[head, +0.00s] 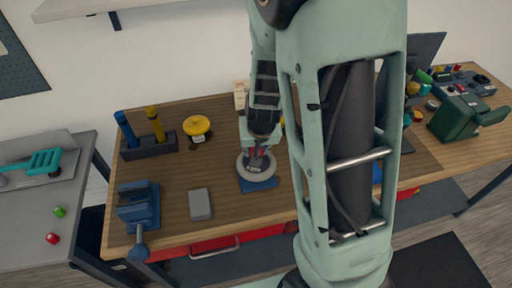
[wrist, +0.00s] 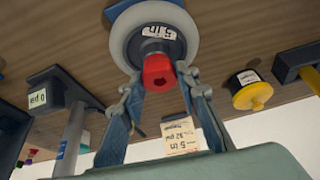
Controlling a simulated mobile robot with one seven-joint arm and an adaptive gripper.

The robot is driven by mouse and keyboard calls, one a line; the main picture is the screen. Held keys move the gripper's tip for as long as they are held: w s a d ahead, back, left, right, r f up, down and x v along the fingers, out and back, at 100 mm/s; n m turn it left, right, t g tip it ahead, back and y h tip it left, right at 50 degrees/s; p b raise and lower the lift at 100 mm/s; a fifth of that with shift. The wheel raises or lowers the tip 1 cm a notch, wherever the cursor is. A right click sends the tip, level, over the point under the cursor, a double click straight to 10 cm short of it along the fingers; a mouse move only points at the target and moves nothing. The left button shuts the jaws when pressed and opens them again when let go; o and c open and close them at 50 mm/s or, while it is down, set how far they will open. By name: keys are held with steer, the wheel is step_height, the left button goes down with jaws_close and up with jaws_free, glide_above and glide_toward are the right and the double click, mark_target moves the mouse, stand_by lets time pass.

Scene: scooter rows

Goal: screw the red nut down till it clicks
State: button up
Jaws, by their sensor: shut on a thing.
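The red nut (wrist: 158,71) shows in the wrist view between the two fingertips of my gripper (wrist: 160,80). My gripper is shut on it. The wheel rests on a blue base (wrist: 118,9). In the head view my gripper (head: 257,160) reaches down over the wheel (head: 243,172), which lies on the blue base (head: 262,186) on the wooden bench. My gripper hides most of the nut there. How far down the thread it sits, I cannot tell.
On the wooden bench (head: 180,232) stand a blue vise (head: 138,205), a grey block (head: 201,204), a yellow-topped piece (head: 196,125) and a dark holder (head: 150,148) with blue and yellow handles. A green case (head: 456,118) is at right. My arm hides the bench's middle.

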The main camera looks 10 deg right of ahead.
steer(key=shift+w+m+h, duration=0.1)
steer(key=shift+m+h, duration=0.3)
steer(key=shift+m, duration=0.5)
steer(key=shift+m+h, duration=0.4)
steer(key=shift+m, duration=0.5)
steer(key=m+g+h, duration=0.1)
steer(key=m, duration=0.3)
steer(key=shift+d, duration=0.1)
steer(key=m+g+h, duration=0.1)
steer(key=m, duration=0.2)
steer(key=m+g, duration=0.1)
steer(key=m, duration=0.1)
steer(key=m+g, duration=0.1)
steer(key=m, duration=0.1)
steer(key=shift+d+m+h, duration=0.15)
steer(key=shift+m+h, duration=0.15)
steer(key=shift+m, duration=0.1)
steer(key=o, duration=1.2)
steer(key=shift+s+d, duration=0.15)
steer(key=shift+s, duration=0.05)
steer(key=shift+a, duration=0.2)
